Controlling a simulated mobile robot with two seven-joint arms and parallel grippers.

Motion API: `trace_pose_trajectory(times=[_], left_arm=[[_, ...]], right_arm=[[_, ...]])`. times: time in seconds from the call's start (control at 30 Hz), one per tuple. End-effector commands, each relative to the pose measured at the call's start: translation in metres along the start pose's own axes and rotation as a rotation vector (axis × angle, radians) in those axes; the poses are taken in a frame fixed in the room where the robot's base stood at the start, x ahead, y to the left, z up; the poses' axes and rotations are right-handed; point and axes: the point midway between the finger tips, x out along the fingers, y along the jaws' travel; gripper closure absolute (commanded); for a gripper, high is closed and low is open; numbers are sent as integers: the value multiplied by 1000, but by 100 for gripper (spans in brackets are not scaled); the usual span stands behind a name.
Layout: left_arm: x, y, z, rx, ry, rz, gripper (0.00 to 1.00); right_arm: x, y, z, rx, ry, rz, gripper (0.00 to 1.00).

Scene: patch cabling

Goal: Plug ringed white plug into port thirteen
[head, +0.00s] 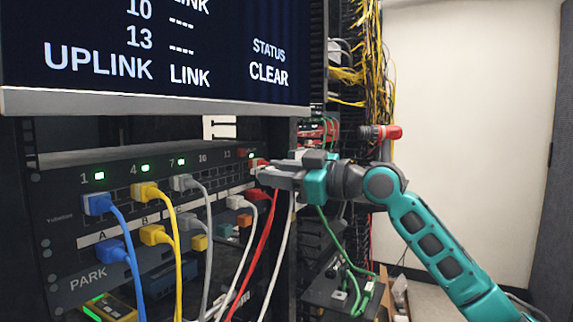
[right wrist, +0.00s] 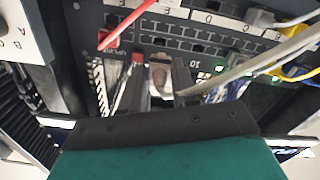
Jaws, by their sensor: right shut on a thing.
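My right gripper (head: 262,172) comes in from the right in the head view, its tips close to the right end of the upper port row, by the label 13 (head: 241,153). It is shut on a pale plug, which shows between the fingers in the right wrist view (right wrist: 160,74). A white cable (head: 282,250) hangs down below the gripper. No ring can be made out on the plug, and the fingers hide much of it. Whether its tip touches a port cannot be told. My left gripper is not in view.
Blue (head: 97,204), yellow (head: 145,192) and grey (head: 183,183) plugs sit in the upper row. A red cable (head: 262,245) and another white plug (head: 238,202) are close below the gripper. The screen (head: 160,45) above reads UPLINK LINK, STATUS CLEAR, with dashes beside 13.

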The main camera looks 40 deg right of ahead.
Motion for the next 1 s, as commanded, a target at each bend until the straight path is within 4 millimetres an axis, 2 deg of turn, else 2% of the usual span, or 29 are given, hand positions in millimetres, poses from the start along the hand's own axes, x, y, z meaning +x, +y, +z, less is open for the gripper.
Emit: trace_pose_trajectory(times=[0.1,0.5,0.67,1.0], left_arm=[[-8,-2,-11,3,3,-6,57],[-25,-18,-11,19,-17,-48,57],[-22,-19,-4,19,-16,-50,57],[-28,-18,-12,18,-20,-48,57]], right_arm=[[12,2,-5,1,1,1,100],[52,2,-4,0,1,1,100],[51,0,0,-2,0,1,100],[51,0,-1,73,-1,2,100]])
